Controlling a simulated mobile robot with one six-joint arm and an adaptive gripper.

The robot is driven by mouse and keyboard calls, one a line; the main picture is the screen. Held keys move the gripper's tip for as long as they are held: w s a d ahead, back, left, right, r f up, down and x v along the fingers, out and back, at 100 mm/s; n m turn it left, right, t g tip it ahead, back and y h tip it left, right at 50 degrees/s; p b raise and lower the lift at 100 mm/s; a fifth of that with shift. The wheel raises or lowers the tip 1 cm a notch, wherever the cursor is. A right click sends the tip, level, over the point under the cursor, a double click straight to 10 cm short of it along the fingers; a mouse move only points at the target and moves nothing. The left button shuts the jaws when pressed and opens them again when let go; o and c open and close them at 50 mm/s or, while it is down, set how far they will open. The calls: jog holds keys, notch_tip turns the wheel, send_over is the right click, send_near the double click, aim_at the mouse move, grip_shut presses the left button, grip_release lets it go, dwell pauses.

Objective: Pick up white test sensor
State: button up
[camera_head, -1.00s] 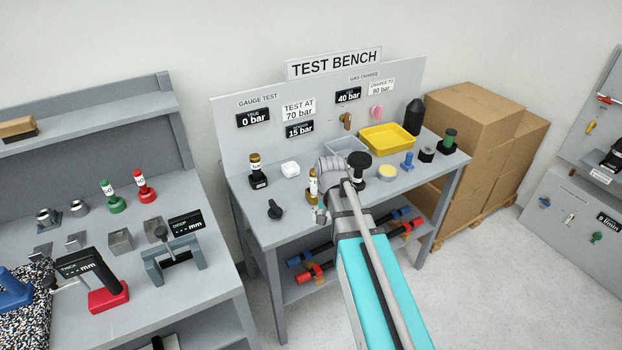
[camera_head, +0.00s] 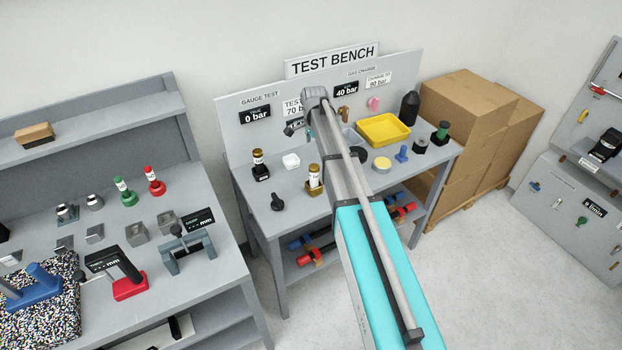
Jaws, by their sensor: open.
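No all-white sensor is plain to me. A small white square piece (camera_head: 291,161) lies on the test bench (camera_head: 240,180) towards its left. A small upright part with a white label and black base (camera_head: 259,166) stands to its left. A similar white-labelled part on a brass-coloured base (camera_head: 314,180) stands to its right, near my arm. I cannot tell which of these is the sensor. My gripper (camera_head: 292,130) is small and partly hidden at the end of my arm, in front of the back panel. It is open, apart from these parts, with nothing seen in it.
A black knob (camera_head: 277,201) lies at the bench's front left. A yellow tray (camera_head: 384,130), a yellow-topped disc (camera_head: 382,163) and a blue part (camera_head: 402,154) are on the right. My arm hides the bench's middle. Another bench on the left holds green (camera_head: 125,192) and red (camera_head: 155,182) labelled parts.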

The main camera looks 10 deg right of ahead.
aim_at(314, 166)
jog(key=shift+f, duration=0.1)
notch_tip(314, 166, down, 8)
jog(key=b, duration=0.8)
jog(key=shift+f+b, duration=0.25)
jog(key=shift+b, duration=0.05)
jog(key=shift+f, duration=0.1)
dwell(0.4)
jog(key=f+b, duration=0.5)
jog(key=shift+s+d, duration=0.1)
jog(key=shift+s, duration=0.1)
dwell(0.7)
jog(key=c, duration=1.3)
